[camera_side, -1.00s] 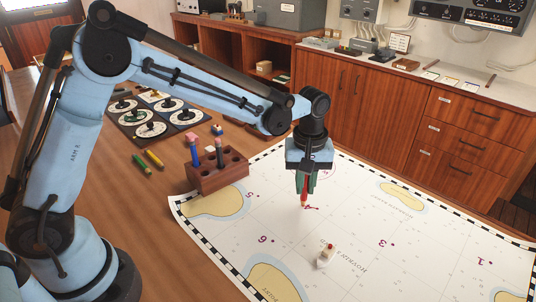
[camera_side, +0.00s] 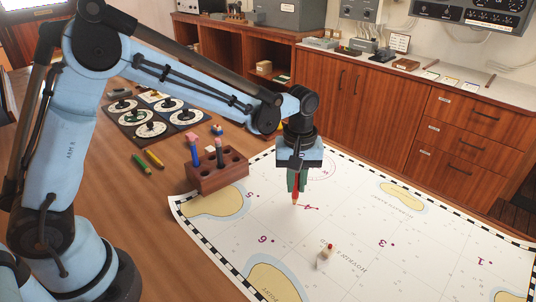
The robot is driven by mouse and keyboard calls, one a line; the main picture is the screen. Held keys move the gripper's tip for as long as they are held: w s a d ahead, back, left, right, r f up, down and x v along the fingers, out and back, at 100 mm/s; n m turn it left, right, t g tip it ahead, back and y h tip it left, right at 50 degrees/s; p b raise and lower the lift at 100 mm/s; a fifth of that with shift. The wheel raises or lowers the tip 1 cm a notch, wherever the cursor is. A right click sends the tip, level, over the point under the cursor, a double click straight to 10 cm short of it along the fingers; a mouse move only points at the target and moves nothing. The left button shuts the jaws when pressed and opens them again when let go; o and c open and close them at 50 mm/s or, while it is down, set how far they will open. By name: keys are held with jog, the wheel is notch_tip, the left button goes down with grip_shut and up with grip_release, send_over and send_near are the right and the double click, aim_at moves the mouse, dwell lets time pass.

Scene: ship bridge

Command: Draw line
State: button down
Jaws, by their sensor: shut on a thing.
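My gripper (camera_side: 297,180) is shut on a red pencil (camera_side: 295,196), held upright with its tip down at the chart (camera_side: 340,207). The tip is just left of the printed number 4 (camera_side: 311,208); I cannot tell whether it touches the paper. I can make out no drawn line near the tip.
A wooden pencil block (camera_side: 217,171) with upright pencils stands at the chart's left edge. A small white and red boat piece (camera_side: 326,251) stands on the chart. Green (camera_side: 141,164) and yellow (camera_side: 154,159) sticks lie on the table. Round dials (camera_side: 150,130) sit behind them.

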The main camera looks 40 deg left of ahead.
jog(key=shift+a, duration=0.15)
jog(key=shift+s+a, duration=0.3)
jog(key=shift+a, duration=0.1)
jog(key=shift+s+a, duration=0.1)
jog(key=shift+a, duration=0.05)
dwell(0.5)
jog(key=shift+s+a, duration=0.15)
jog(key=shift+a, duration=0.2)
jog(key=shift+a, duration=0.1)
jog(key=shift+s+a, duration=0.3)
jog(key=shift+a, duration=0.1)
jog(key=shift+s+a, duration=0.1)
jog(key=shift+a, duration=0.1)
dwell(0.3)
jog(key=shift+s+a, duration=0.15)
jog(key=shift+a, duration=0.15)
jog(key=shift+s+a, duration=0.1)
jog(key=shift+a, duration=0.05)
